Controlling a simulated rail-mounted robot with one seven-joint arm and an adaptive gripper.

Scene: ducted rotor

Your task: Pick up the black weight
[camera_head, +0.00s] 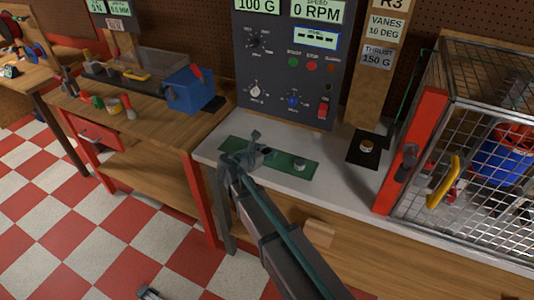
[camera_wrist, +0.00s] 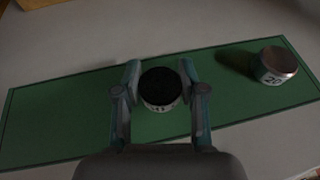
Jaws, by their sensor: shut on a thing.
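The black weight (camera_wrist: 161,86) is a short cylinder with a black top and a pale marked side. In the wrist view it sits between the two fingertips of my gripper (camera_wrist: 160,84), which is shut on it. My gripper also shows in the head view (camera_head: 258,153), over the left part of the green mat (camera_head: 236,145). My gripper largely hides the black weight there. I cannot tell whether the weight touches the mat (camera_wrist: 60,122). A second weight with a brownish metal top (camera_wrist: 276,62) stands apart to the right on the mat.
A control panel (camera_head: 290,60) stands behind the mat. A post (camera_head: 372,80) with a dark base plate and a small metal piece (camera_head: 367,146) is to the right. A wire cage (camera_head: 480,150) with a red frame bounds the right. The white counter (camera_head: 340,185) is clear around the mat.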

